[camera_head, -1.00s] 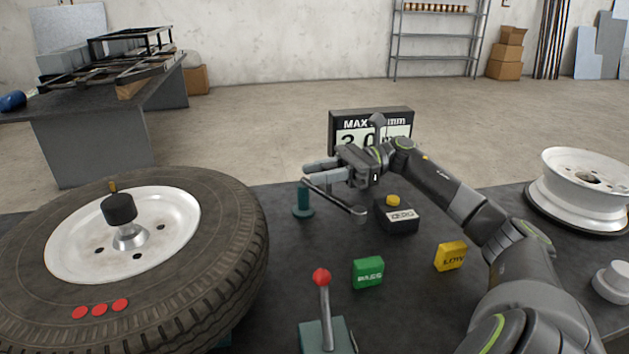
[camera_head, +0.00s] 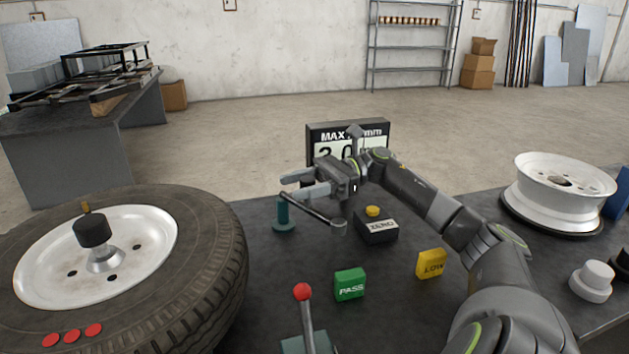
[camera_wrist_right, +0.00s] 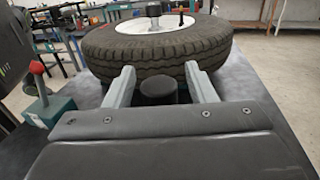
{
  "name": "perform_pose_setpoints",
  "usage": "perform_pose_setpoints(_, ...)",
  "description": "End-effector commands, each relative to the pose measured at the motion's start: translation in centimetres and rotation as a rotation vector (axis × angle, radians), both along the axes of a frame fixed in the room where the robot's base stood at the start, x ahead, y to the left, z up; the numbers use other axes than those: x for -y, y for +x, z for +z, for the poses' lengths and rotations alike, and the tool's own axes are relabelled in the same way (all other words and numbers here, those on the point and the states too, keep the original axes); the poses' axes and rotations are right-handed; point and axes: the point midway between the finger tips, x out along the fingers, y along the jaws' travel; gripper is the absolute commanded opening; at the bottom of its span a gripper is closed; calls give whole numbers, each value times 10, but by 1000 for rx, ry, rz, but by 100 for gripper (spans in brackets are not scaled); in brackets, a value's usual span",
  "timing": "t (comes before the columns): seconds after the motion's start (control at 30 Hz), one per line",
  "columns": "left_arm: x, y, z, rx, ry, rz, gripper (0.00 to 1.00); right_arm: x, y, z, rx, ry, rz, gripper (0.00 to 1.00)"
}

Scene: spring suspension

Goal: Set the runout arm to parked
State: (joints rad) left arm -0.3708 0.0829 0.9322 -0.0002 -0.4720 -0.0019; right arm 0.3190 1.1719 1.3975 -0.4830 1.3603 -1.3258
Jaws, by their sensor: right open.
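The runout arm (camera_head: 322,217) is a thin grey bar beside a teal post (camera_head: 283,216), ending in a round grey piece below my right gripper. My right gripper (camera_head: 292,186) is over the bench near the top of the post, its fingers apart and pointing left. In the right wrist view the open fingers (camera_wrist_right: 159,80) have a black round knob (camera_wrist_right: 158,92) between them, with space on both sides. I cannot tell which part carries this knob. The tire (camera_head: 205,255) on its white rim is left of the post; it fills the background of the wrist view.
A display box (camera_head: 318,130) stands behind my gripper, partly hidden. A black ZERO box (camera_head: 376,229), green PASS block (camera_head: 349,285) and yellow LOW block (camera_head: 431,264) sit on the bench. A red-knobbed lever (camera_head: 303,292) stands in front. A bare white rim (camera_head: 560,185) is at right.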

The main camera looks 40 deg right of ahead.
Motion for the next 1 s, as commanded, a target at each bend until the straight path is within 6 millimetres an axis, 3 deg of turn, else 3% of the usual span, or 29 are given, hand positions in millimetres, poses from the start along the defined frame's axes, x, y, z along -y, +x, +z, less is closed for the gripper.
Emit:
perform_pose_setpoints(0.17, 2, 5, 3, 0, -5, 8, 43, 22, -6, -2, -4, -2, -6, 50)
perform_pose_setpoints(0.6, 12, 34, 23, 0, -27, 31, 43, 106, -32, -1, 0, 0, -6, 50)
perform_pose_setpoints(1.0, 18, 48, 40, 0, -42, 42, 43, 154, -46, 0, 3, 0, -5, 50)
